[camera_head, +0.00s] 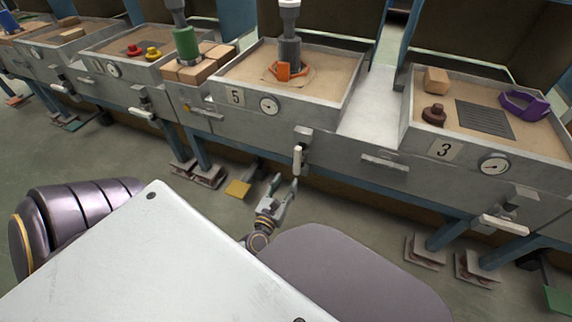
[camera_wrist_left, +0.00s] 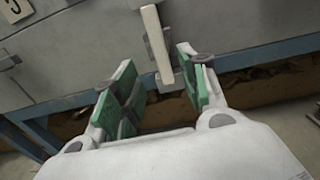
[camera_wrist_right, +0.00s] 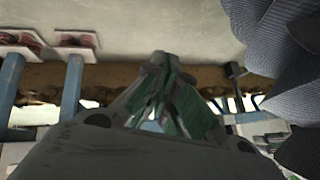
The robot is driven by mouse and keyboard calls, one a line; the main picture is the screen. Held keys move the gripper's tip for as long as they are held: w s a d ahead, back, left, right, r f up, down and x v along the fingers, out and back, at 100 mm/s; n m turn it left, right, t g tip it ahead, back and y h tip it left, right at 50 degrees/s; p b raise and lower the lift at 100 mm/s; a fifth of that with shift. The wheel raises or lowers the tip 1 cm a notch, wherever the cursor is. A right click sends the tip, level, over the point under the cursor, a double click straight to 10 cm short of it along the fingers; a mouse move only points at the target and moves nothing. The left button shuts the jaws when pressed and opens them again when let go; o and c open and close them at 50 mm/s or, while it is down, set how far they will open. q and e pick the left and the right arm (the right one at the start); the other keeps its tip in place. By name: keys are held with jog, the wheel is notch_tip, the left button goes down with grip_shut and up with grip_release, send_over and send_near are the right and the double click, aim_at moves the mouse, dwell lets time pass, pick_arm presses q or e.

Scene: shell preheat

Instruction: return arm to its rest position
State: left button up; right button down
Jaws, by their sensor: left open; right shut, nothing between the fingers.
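My left gripper (camera_head: 285,182) is open and empty, low in front of the station marked 5. In the left wrist view its green-padded fingers (camera_wrist_left: 155,62) stand apart. A white upright lever handle (camera_head: 297,160) is close to the fingertips in the head view. In the left wrist view this handle (camera_wrist_left: 156,42) shows between and beyond the fingers; I cannot tell whether they touch it. My right gripper (camera_wrist_right: 163,62) is shut with its fingertips together and nothing between them. It shows only in the right wrist view.
Station 5's tray (camera_head: 338,105) holds an orange part (camera_head: 288,71) beneath a grey press. Station 3's tray (camera_head: 412,115) holds a purple part (camera_head: 525,104) and a brown one (camera_head: 434,115). Pedals (camera_head: 425,252) and blue legs line the floor. A grey fabric-like shape (camera_wrist_right: 290,90) is close at right.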

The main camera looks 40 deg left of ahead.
dwell(0.6)
pick_arm(q)
jog(key=s+d+f+m+g+h+p, duration=0.25)
jog(key=s+f+m+g+p, duration=0.2)
jog(key=f+m+p, duration=0.6)
jog(key=s+d+f+m+g+h+p, duration=0.1)
jog(key=s+f+m+g+h+p, duration=0.2)
jog(key=s+f+m+p, duration=0.7)
pick_arm(e)
jog(key=s+d+f+g+h+b, duration=0.35)
jog(key=s+d+f, duration=0.5)
jog(key=f, duration=0.35)
pick_arm(q)
jog(key=s+a+f+m+g+y+p, duration=0.1)
jog(key=s+m+g+p, duration=0.3)
jog(key=s+m, duration=0.5)
jog(key=s+a+f+m+g+y+p, duration=0.1)
jog(key=s+a+f+m+g+p, duration=0.1)
jog(key=s+m+p, duration=0.6)
jog(key=s+a+m+g, duration=0.1)
jog(key=s+m+g, duration=0.1)
jog(key=m, duration=0.2)
jog(key=shift+s+a+f, duration=0.25)
jog(key=shift+a, duration=0.1)
pick_arm(e)
jog(key=s+d+n+g+h, duration=0.1)
jog(key=s+d, duration=1)
jog(key=s, duration=0.3)
jog(key=shift+d+f, duration=0.15)
jog(key=shift+f, duration=0.05)
